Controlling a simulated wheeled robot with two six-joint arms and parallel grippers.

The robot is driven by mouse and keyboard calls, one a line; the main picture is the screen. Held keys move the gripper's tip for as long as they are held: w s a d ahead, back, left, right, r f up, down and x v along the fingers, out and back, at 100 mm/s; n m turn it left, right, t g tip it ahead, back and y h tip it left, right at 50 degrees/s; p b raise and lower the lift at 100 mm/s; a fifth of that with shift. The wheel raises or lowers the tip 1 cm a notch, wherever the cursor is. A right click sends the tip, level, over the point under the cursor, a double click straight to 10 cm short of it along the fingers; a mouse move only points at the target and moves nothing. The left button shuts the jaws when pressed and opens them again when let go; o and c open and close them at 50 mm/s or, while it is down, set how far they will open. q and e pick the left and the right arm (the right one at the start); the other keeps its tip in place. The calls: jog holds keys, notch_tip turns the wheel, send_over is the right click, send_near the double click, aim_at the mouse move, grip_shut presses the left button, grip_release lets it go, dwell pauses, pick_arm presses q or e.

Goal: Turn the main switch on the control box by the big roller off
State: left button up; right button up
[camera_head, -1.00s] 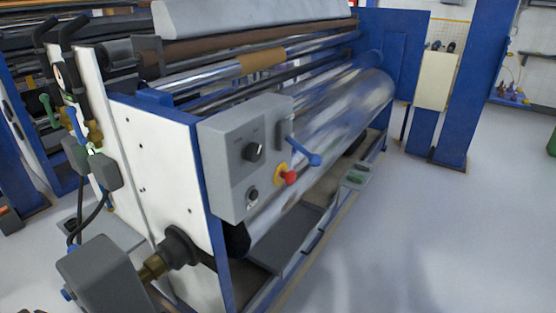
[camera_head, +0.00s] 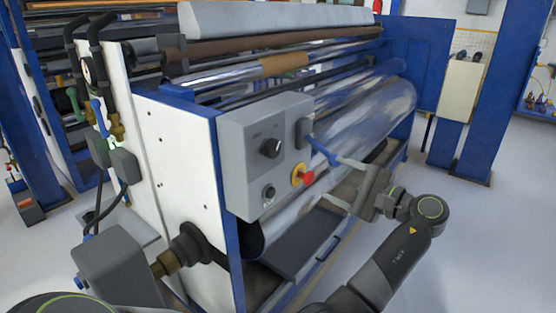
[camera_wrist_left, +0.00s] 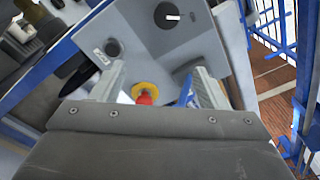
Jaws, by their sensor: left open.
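The grey control box (camera_head: 240,160) is on the near end of the big roller machine. Its face has a black round knob (camera_head: 270,147) under small unreadable labels, a smaller black knob (camera_head: 268,191), a red knob on a yellow disc (camera_head: 303,176) and a blue lever (camera_head: 321,151) at its right edge. No readable label shows which is the main switch. My left gripper (camera_head: 334,180) is open, right of the red knob. In the left wrist view, the red knob (camera_wrist_left: 145,98) appears between its fingers (camera_wrist_left: 158,90); contact cannot be told. My right gripper is not in view.
The big shiny roller (camera_head: 370,110) runs back behind the box. A white side panel (camera_head: 180,150) with blue edging stands left of it. A grey motor housing (camera_head: 118,270) juts out at lower left. Free floor (camera_head: 480,240) lies to the right.

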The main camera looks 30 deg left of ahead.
pick_arm(q)
notch_tip(320, 180, up, 2)
jog(key=s+n, duration=0.1)
jog(key=g+p, duration=0.1)
jog(key=p, duration=0.5)
send_near(276, 150)
jog(key=a, duration=0.9)
jog(key=shift+w+a+f, duration=0.1)
jog(key=shift+w+a, duration=0.15)
jog(key=shift+w, duration=0.05)
jog(key=c, duration=1)
